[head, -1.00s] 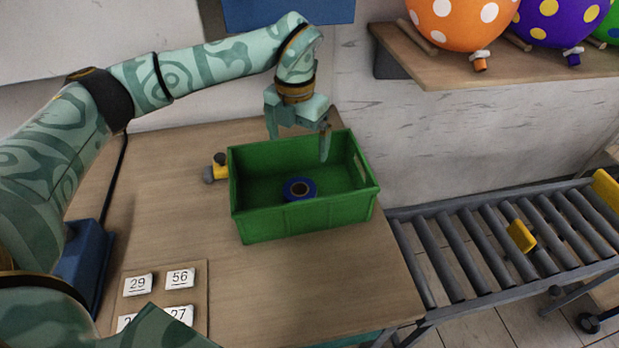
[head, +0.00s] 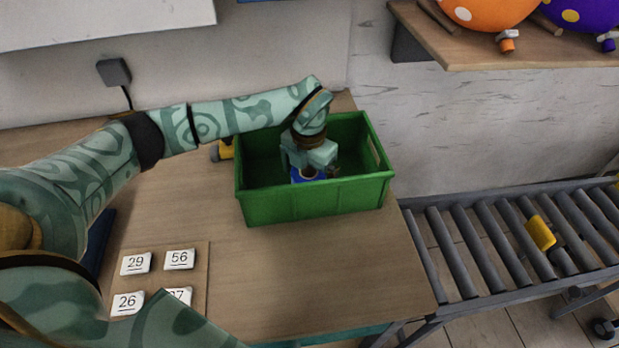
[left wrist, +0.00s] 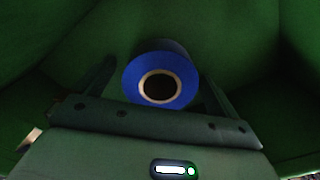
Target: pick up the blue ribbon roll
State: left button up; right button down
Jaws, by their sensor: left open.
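The blue ribbon roll (left wrist: 134,84) lies in the green crate (head: 316,204) on the wooden table. In the left wrist view it stands between the two fingers of my left gripper (left wrist: 158,88), with its pale core ring facing the camera. My left gripper (head: 309,168) is down inside the crate, open, with its fingers on either side of the roll. In the head view the gripper and crate wall hide most of the blue ribbon roll (head: 297,176). I cannot tell if the fingers touch it. My right gripper is not in view.
A board (head: 192,262) with number cards lies at the table's front left. A yellow and grey item (head: 222,150) sits left of the crate. A roller conveyor (head: 480,245) stands to the right. A shelf (head: 470,50) with balloons is at the upper right.

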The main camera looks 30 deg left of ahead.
pick_arm(q)
jog(key=c, duration=1.1)
